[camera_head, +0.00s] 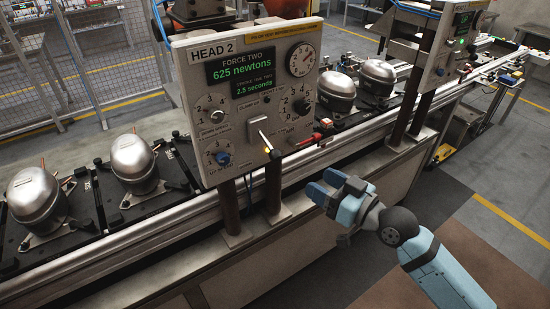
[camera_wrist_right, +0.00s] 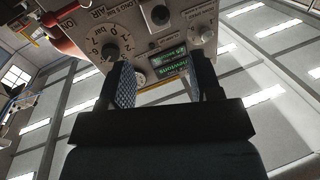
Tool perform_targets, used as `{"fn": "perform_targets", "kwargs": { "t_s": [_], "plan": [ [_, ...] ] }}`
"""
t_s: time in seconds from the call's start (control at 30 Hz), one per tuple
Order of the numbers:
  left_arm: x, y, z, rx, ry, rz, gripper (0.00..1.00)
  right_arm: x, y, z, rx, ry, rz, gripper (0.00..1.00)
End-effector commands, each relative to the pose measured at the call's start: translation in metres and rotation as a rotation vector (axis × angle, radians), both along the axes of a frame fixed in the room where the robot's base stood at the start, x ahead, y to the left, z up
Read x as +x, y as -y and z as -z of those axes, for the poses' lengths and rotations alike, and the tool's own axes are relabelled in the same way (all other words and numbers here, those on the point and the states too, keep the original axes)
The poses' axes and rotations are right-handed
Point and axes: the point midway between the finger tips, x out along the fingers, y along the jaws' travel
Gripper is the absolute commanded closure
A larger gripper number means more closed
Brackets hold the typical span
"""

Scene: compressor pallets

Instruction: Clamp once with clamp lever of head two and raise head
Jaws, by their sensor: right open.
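The HEAD 2 panel (camera_head: 240,85) stands over the line on two dark posts. Its display (camera_head: 243,72) reads force two, 625 newtons, 2.5 seconds. A pale, thin lever (camera_head: 264,138) slants from the panel's lower middle, beside a white plate. A red-handled part (camera_head: 308,140) sticks out at the lower right edge. Which one is the clamp lever I cannot read. My right gripper (camera_head: 326,184) is open and empty, right of and below the panel, apart from it. In the right wrist view its fingers (camera_wrist_right: 162,78) stand apart with the panel (camera_wrist_right: 150,45) beyond. My left gripper is not in view.
Silver compressors (camera_head: 134,158) sit on black pallets along the line, left and right of the panel. A metal rail (camera_head: 200,215) runs along the line's front edge. A second panel (camera_head: 445,45) stands further right.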

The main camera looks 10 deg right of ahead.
Motion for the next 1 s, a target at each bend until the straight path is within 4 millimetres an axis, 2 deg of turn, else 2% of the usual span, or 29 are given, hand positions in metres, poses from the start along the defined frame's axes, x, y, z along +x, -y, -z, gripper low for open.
{"fn": "perform_targets", "kwargs": {
  "t_s": [0.17, 0.5, 0.7, 1.0],
  "plan": [
    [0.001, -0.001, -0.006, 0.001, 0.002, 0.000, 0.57, 0.013, -0.010, -0.006, 0.008, 0.005, -0.005, 0.42],
    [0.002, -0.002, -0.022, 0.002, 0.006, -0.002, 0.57, 0.069, -0.052, -0.006, 0.007, 0.003, -0.004, 0.42],
    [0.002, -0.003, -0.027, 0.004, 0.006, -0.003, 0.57, 0.096, -0.072, -0.005, 0.004, 0.002, -0.004, 0.42],
    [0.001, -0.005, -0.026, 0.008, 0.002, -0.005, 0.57, 0.110, -0.083, -0.003, 0.003, 0.003, -0.004, 0.42]
  ]
}}
